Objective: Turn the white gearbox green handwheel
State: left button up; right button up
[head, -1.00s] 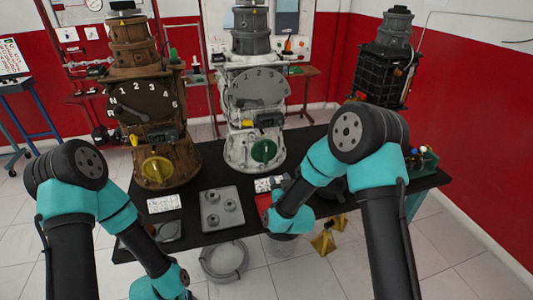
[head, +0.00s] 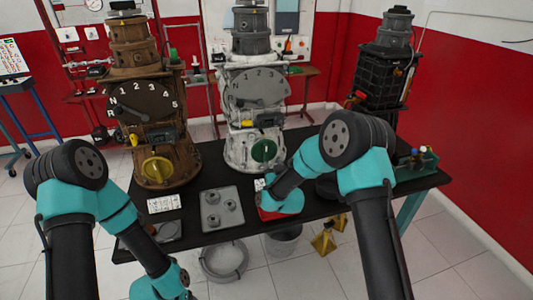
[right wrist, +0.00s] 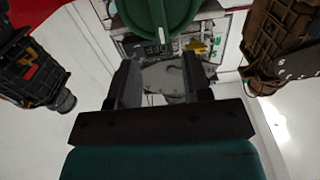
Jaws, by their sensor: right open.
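The white gearbox (head: 238,145) stands on the black table in the middle of the head view. Its round green handwheel (head: 263,151) faces me low on its front right. In the right wrist view the green handwheel (right wrist: 158,18) fills the top middle, with a white mark on its lower part. My right gripper (right wrist: 160,78) is open and empty, its two dark fingers pointing toward the handwheel; I cannot tell how much gap is left. In the head view the right wrist is just below and right of the handwheel, and its fingers are hard to make out. My left gripper is not in view.
A brown gearbox (head: 152,135) with a yellow handwheel (head: 157,170) stands to the left. A dark gearbox (head: 380,70) stands at the back right. A grey plate with round parts (head: 221,208) and a red item (head: 268,214) lie near the table's front edge.

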aim_at(266, 152)
jog(key=w, duration=0.3)
jog(key=w+a, duration=0.1)
jog(key=w, duration=0.5)
jog(key=shift+w+a, duration=0.15)
jog(key=shift+a, duration=0.2)
jog(key=shift+c, duration=0.4)
grip_shut()
